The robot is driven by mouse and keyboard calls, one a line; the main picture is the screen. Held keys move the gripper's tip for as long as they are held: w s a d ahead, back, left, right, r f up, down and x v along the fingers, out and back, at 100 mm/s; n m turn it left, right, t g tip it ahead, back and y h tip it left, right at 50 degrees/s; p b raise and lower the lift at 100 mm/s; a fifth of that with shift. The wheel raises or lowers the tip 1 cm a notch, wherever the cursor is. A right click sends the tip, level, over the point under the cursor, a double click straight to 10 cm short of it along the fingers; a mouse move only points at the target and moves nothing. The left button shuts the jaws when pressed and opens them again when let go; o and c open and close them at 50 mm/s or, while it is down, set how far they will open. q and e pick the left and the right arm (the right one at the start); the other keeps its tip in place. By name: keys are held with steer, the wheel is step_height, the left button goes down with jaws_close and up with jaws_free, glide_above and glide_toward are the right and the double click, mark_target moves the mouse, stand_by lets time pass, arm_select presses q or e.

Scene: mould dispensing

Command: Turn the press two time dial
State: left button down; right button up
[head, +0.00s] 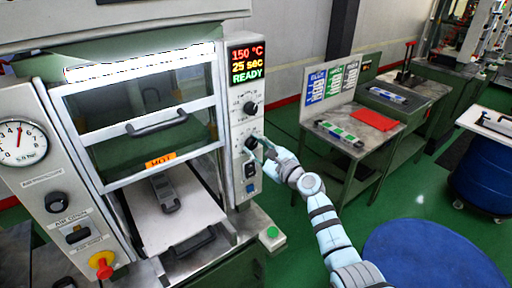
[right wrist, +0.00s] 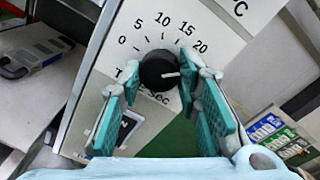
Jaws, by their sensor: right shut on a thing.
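The press (head: 150,135) stands at the left, with a grey control panel on its right side. The time dial (right wrist: 158,70) is a round black knob with a white pointer mark and a scale reading 0, 5, 10, 15, 20. Its mark points right, past the 20 side. The display (head: 247,64) reads 150 °C, 25 sec, READY. My left gripper is not in view.
A side table (head: 350,127) and a blue drum (head: 485,185) stand right.

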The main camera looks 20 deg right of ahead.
steer(key=shift+f+m, duration=0.1)
steer(key=shift+m, duration=1)
steer(key=o, duration=1.1)
steer(key=shift+o, duration=0.2)
steer(key=v, duration=1.2)
